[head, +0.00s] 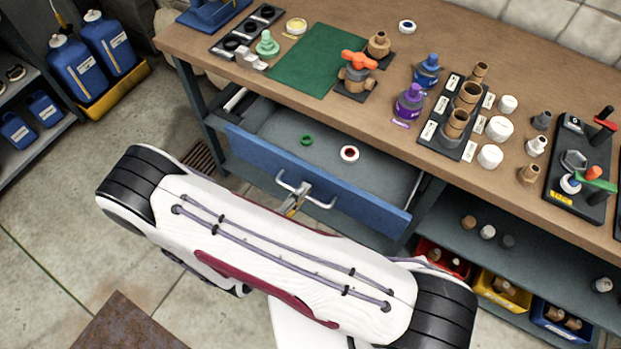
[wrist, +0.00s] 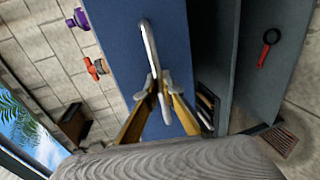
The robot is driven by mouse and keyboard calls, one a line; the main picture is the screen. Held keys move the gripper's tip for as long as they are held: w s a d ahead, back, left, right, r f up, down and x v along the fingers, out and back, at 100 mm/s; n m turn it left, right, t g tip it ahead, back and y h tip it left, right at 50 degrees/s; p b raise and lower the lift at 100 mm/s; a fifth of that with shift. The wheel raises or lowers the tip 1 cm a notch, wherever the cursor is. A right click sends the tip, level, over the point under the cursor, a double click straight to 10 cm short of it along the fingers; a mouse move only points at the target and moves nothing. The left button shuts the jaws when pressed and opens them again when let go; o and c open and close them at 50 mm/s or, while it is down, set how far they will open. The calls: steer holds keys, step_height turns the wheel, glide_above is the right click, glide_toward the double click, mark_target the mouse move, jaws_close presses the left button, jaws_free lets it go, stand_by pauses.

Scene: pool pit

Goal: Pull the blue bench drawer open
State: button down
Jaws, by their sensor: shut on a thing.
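The blue bench drawer (head: 330,180) stands pulled out from under the bench top, its grey inside showing. A green ring (head: 307,140) and a red-and-white ring (head: 349,154) lie in it. A pale bar handle (head: 318,202) sits on its blue front. My gripper (head: 293,208) is at the handle, mostly hidden behind my arm in the head view. In the wrist view the blue front (wrist: 115,60) faces me, and the yellowish fingers of my gripper (wrist: 161,86) are closed on the handle (wrist: 149,45).
The wooden bench top (head: 230,40) carries a green mat (head: 315,60), valves and several fittings. A lower shelf holds a red bin (head: 430,246), a yellow bin (head: 490,283) and a blue bin. Blue jugs (head: 78,68) stand at left. The tiled floor (head: 50,220) at left is clear.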

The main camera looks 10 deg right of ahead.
steer(key=f+v, duration=0.1)
steer(key=v, duration=0.7)
steer(key=shift+f, duration=0.35)
steer(key=shift+s+a, duration=0.1)
steer(key=c, duration=2.5)
jaws_free()
steer(key=shift+s+a, duration=0.1)
steer(key=shift+a, duration=0.05)
steer(key=shift+v, duration=5.8)
